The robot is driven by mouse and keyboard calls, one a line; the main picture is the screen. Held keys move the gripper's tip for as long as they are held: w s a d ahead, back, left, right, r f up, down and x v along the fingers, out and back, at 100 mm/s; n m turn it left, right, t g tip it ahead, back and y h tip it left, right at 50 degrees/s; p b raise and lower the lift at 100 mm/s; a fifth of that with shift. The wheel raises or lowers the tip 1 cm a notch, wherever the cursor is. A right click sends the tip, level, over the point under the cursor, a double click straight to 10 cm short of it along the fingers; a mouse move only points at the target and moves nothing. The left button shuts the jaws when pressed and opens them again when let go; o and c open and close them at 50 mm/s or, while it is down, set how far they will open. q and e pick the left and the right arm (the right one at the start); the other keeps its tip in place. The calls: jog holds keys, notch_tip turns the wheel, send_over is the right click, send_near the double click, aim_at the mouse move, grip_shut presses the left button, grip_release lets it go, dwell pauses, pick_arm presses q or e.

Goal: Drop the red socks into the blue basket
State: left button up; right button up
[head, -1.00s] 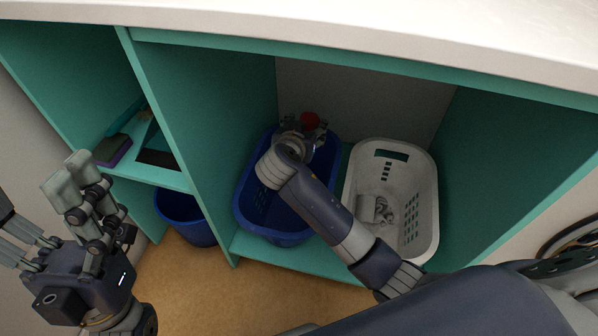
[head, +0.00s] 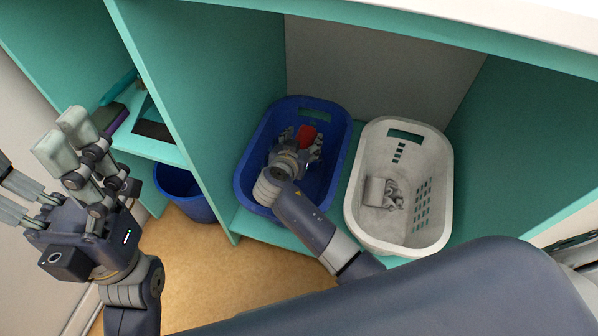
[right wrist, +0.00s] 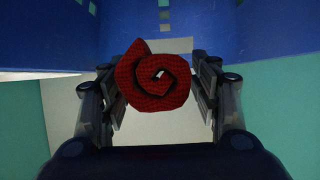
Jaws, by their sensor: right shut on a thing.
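The red socks (head: 306,135) are a rolled red bundle, also plain in the right wrist view (right wrist: 155,77). My right gripper (head: 304,143) is shut on them, with fingers on both sides of the roll in the wrist view. In the head view the gripper and socks are over the inside of the blue basket (head: 246,170), toward its back half. How far they are above its bottom I cannot tell. My arm hides part of the basket's front. My left gripper (head: 36,160) is raised at the left, empty, its fingers spread.
A white basket (head: 448,205) with a grey-white cloth item (head: 382,192) stands right of the blue one. A round blue bin (head: 184,192) is left of the teal divider (head: 170,110). Dark items (head: 108,118) lie on a small shelf. The countertop overhangs above.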

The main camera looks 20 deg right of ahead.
jog(key=shift+f, duration=0.25)
jog(key=o, duration=1.1)
jog(key=shift+s+a+r, duration=0.2)
jog(key=shift+s+a, duration=0.1)
jog(key=shift+s, duration=0.1)
jog(key=v, duration=0.6)
jog(key=shift+s, duration=0.15)
jog(key=shift+a+r, duration=0.1)
